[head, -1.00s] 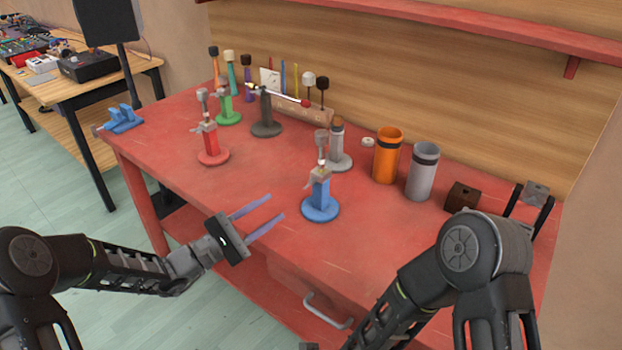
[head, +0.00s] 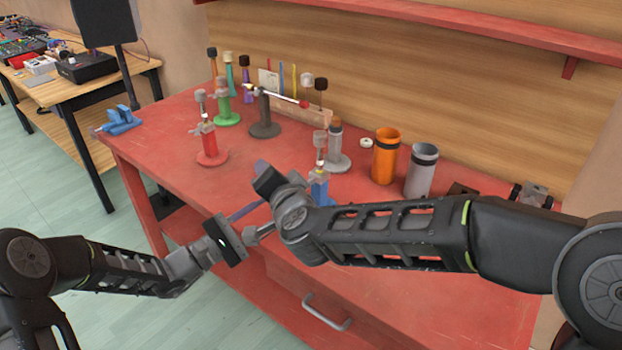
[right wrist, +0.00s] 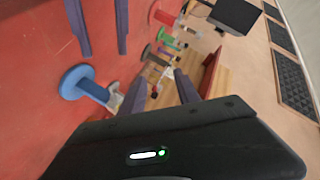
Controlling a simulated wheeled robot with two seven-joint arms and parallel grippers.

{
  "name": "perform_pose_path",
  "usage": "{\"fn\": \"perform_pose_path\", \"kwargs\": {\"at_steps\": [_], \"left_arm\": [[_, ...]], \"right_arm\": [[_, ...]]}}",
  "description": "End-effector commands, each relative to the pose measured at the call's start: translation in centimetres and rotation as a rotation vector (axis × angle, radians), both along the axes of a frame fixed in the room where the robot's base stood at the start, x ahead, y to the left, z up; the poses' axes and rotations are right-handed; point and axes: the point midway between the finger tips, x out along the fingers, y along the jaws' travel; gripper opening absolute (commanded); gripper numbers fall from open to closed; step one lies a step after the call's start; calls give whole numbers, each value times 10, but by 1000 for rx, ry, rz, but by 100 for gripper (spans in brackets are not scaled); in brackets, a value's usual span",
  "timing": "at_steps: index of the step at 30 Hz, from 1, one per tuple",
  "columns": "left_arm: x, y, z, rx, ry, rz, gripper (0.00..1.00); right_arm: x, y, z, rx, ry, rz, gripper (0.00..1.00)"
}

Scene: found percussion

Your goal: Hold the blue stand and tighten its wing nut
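The blue stand (head: 320,189) stands upright on the red table, its base mostly hidden by my right arm in the head view. It also shows in the right wrist view (right wrist: 74,82), with its pale wing nut (right wrist: 115,98) partly behind a right finger. In the head view the clamp and nut area (head: 319,171) is small and unclear. My right gripper (right wrist: 160,84) is open and empty, in front of the stand. My left gripper (right wrist: 104,53) is open and empty beside the stand, apart from it; the right arm partly covers its fingers in the head view.
A red stand (head: 211,146), a green stand (head: 226,112) and a dark stand (head: 265,125) stand behind to the left. A grey stand (head: 335,148) is close behind the blue one. Orange (head: 385,158) and grey tubes (head: 421,170) stand to the right.

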Motion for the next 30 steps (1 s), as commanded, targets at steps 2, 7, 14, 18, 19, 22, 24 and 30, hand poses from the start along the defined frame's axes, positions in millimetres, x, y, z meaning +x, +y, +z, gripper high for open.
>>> {"fn": "perform_pose_path", "kwargs": {"at_steps": [2, 7, 14, 18, 19, 22, 24, 30], "left_arm": [[0, 0, 0, 0, 0, 0, 36], [0, 0, 0, 0, 0, 0, 36], [0, 0, 0, 0, 0, 0, 36], [0, 0, 0, 0, 0, 0, 36], [0, 0, 0, 0, 0, 0, 36], [0, 0, 0, 0, 0, 0, 36], [0, 0, 0, 0, 0, 0, 36], [0, 0, 0, 0, 0, 0, 36]], "right_arm": [[15, 4, 48, 11, -88, -64, 39], [30, 0, 134, 19, -224, -217, 39], [43, -20, 66, -328, -256, -359, 39], [43, -41, 6, -589, -270, -389, 39], [42, -46, -4, -643, -277, -394, 39], [40, -62, -25, -787, -297, -411, 39], [39, -70, -32, -850, -309, -421, 39], [39, -78, -37, -902, -317, -431, 39]]}}
